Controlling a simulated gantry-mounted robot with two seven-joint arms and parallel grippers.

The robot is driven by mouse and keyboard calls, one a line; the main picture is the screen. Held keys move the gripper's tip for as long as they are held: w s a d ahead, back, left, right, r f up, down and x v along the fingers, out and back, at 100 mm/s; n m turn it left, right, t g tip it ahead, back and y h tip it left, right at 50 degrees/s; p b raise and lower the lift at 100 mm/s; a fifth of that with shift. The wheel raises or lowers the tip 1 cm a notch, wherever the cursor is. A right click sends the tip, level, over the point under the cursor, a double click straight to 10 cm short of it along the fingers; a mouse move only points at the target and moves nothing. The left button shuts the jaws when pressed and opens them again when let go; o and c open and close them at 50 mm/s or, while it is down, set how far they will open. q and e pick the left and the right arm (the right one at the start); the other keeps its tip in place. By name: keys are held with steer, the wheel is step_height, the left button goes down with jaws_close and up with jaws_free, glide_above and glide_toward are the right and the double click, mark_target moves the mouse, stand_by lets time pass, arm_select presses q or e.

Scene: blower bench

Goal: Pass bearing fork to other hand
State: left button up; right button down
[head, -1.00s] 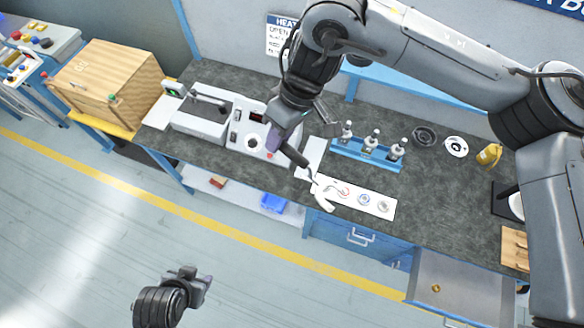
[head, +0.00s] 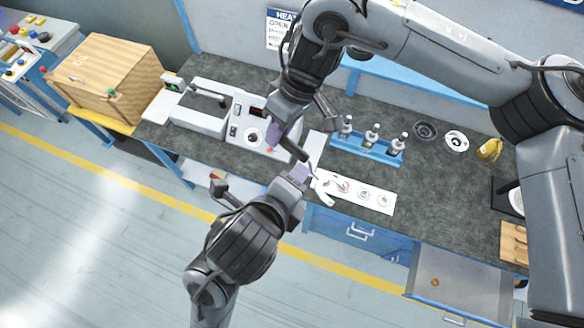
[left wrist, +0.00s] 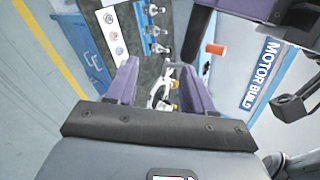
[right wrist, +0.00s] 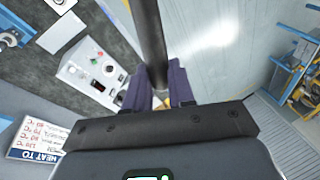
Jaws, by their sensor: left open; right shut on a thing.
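The bearing fork (head: 292,150) is a dark rod held at a slant above the front of the bench. My right gripper (head: 277,134) is shut on it. In the right wrist view the dark rod (right wrist: 149,40) runs up from between the purple fingers. My left gripper (head: 298,176) is open, just below and beside the fork's lower end. In the head view I cannot tell whether it touches the fork. In the left wrist view a grey metal piece shows between the open fingers (left wrist: 160,78); I cannot tell whether it is part of the fork.
A white mat (head: 350,187) with small round parts lies at the bench's front edge. Behind it stands a blue rack (head: 366,150) with bottles. A white control unit (head: 241,128) is left of my right gripper. A wooden crate (head: 105,80) stands far left; an open drawer (head: 460,290) juts out lower right.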

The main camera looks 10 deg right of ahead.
mark_target(301, 161)
arm_select(q)
steer(key=shift+w+d+r+t, duration=0.2)
steer(key=shift+w+r, duration=0.15)
steer(key=shift+r, duration=0.3)
steer(key=shift+w+d+r+t, duration=0.15)
steer(key=shift+w+r, duration=0.2)
steer(key=shift+r, duration=0.25)
steer(key=shift+x, duration=3.45)
jaws_close()
arm_select(e)
steer(key=c, duration=0.9)
jaws_free()
arm_select(q)
steer(key=shift+r, duration=0.1)
